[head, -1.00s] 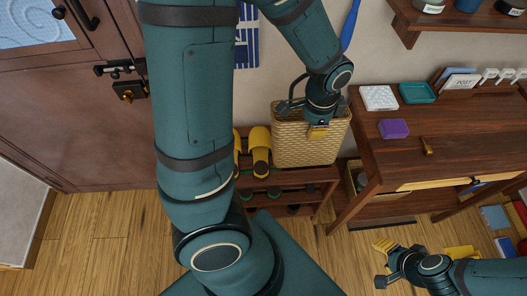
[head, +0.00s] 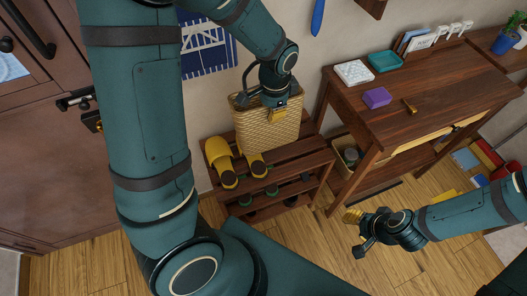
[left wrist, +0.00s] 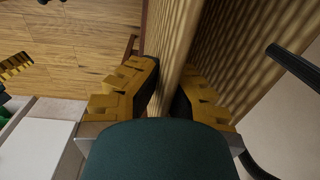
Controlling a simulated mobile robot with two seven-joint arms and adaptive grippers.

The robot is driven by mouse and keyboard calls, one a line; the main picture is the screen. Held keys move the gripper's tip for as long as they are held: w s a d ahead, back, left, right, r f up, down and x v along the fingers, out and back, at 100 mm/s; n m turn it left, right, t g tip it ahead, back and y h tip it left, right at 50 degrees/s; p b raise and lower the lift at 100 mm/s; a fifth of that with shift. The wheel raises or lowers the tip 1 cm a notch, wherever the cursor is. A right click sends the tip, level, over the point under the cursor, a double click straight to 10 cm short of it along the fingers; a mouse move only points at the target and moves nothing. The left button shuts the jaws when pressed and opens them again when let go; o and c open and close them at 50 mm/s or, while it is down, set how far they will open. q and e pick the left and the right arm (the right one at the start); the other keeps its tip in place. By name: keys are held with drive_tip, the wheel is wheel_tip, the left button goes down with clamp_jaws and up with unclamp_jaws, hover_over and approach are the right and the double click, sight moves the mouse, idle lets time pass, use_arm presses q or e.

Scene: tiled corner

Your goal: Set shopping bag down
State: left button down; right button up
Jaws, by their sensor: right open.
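The shopping bag (head: 262,133) is a tan woven basket-like bag, upright at the top of the dark wooden shoe rack (head: 308,163), beside yellow slippers. Its base appears to meet the rack's top slats; I cannot tell if it bears its full weight there. My left gripper (head: 280,112) is at the bag's upper rim. In the left wrist view, its yellow fingers (left wrist: 165,95) are on both sides of the bag's woven wall (left wrist: 178,50), with the dark pads close against it. My right gripper (head: 352,233) is open and empty above the floor at the lower right.
Yellow slippers (head: 222,162) stand left of the bag on the rack. A wooden desk (head: 425,90) with a purple box (head: 377,97) and a teal tray (head: 385,61) is to the right. A blue-and-white hanging (head: 207,45) is on the wall behind. Floor (head: 310,240) in front is partly clear.

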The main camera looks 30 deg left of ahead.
use_arm(q)
drive_tip(key=shift+w+d+f+t+y+b, duration=0.4)
drive_tip(key=shift+w+d+f+b, duration=0.85)
drive_tip(key=shift+w+f, duration=2.1)
drive_tip(key=shift+w+d+f+t+y+b, duration=0.35)
drive_tip(key=shift+w+d+f+b, duration=1)
drive_tip(key=shift+w, duration=3.3)
drive_tip(key=s+d+b+x, duration=0.1)
drive_tip(key=b+x, duration=0.1)
drive_tip(key=x, duration=0.8)
drive_tip(key=shift+f, duration=0.5)
drive_tip(key=shift+s+a+b, duration=0.15)
drive_tip(key=shift+s+b, duration=0.05)
drive_tip(key=shift+b, duration=0.15)
drive_tip(key=c, duration=1.6)
unclamp_jaws()
drive_tip(key=shift+f, duration=0.2)
drive_tip(key=o, duration=0.5)
drive_tip(key=shift+c, duration=0.2)
drive_tip(key=shift+r, duration=0.1)
